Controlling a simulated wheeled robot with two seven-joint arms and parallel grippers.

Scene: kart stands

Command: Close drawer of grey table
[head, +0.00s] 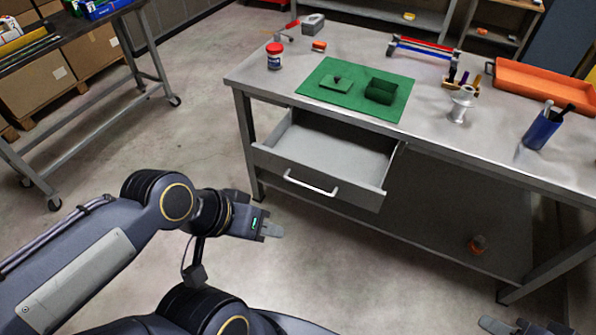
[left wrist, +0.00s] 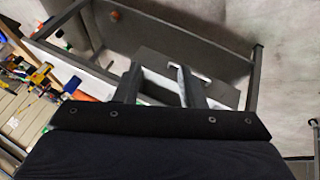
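The grey table (head: 430,82) stands at the right of the head view. Its drawer (head: 274,163) is pulled out toward me and looks empty. A white bar handle (head: 310,184) is on the drawer front. My left gripper (head: 272,231) is in front of the drawer, below and left of the handle, and apart from it. In the left wrist view its two fingers (left wrist: 160,82) stand apart with nothing seen held between them. The handle also shows there (left wrist: 203,72), beyond the fingers. Part of my right gripper (head: 497,325) shows at the bottom right edge; its opening is unclear.
On the tabletop are a green mat (head: 320,97), a red-lidded jar (head: 274,56), a metal spool (head: 461,105), a blue cup (head: 541,129) and an orange tray (head: 545,86). A lower shelf (head: 440,220) lies under the table. Floor before the drawer is clear.

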